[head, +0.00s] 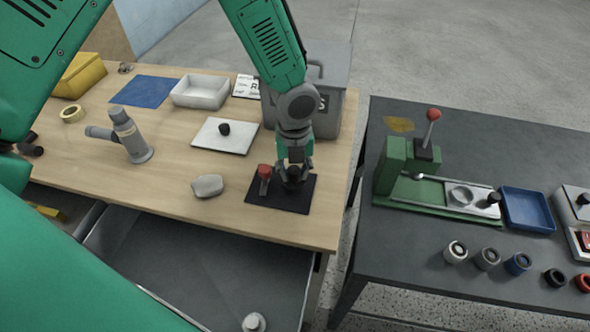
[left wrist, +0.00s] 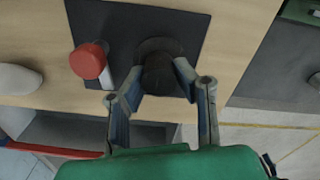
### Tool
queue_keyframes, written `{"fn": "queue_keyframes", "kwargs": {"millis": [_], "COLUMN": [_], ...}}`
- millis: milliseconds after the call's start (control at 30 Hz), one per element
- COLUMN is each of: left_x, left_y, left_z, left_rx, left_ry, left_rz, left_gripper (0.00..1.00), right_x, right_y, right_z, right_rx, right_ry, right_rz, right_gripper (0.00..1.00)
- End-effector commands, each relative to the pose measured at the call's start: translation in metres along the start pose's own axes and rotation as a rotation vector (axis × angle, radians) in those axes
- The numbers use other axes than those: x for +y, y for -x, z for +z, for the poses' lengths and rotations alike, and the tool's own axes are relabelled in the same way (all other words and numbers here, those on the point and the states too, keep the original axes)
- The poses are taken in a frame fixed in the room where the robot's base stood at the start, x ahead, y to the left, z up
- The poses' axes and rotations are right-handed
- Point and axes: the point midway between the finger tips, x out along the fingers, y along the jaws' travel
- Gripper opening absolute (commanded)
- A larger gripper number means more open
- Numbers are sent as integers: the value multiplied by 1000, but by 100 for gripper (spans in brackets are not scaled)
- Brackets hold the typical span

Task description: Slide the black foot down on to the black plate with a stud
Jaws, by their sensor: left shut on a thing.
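The black foot (head: 293,174) is between the fingers of my left gripper (head: 294,166), which is shut on it. The black plate (head: 262,196) lies flat on the wooden table under the gripper. In the left wrist view, the foot (left wrist: 160,72) is a dark round body between the two fingertips (left wrist: 159,84), over the right part of the black plate (left wrist: 120,35). I cannot tell whether the foot touches the plate. The foot and gripper hide any stud below them. My right gripper is not seen.
A red-topped post (head: 264,172) stands on the plate just left of the foot. A grey stone-like lump (head: 208,186) lies further left. A white plate with a black knob (head: 232,146) and a grey bin (head: 330,115) are behind. The table's front edge is near.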

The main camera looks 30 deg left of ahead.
Motion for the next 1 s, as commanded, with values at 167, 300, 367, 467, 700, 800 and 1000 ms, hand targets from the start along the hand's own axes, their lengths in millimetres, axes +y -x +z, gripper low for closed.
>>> {"fn": "queue_keyframes", "kwargs": {"millis": [167, 300, 367, 467, 700, 800, 1000], "left_x": [0, 0, 0, 0, 0, 0, 0], "left_y": [0, -2, -3, -5, -10, -12, -16], "left_z": [0, 0, 0, 0, 0, 0, 0], "left_rx": [0, 0, 0, 0, 0, 0, 0], "left_ry": [0, 0, 0, 0, 0, 0, 0], "left_rz": [0, 0, 0, 1, 1, 1, 1], "left_gripper": [0, 0, 0, 0, 0, 0, 0], "right_x": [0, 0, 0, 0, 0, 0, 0], "right_y": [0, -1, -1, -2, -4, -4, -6], "right_z": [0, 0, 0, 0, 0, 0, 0], "right_rx": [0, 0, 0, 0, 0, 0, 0], "right_ry": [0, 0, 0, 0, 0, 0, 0], "right_rz": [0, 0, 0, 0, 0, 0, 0], "right_gripper": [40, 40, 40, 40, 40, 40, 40]}}
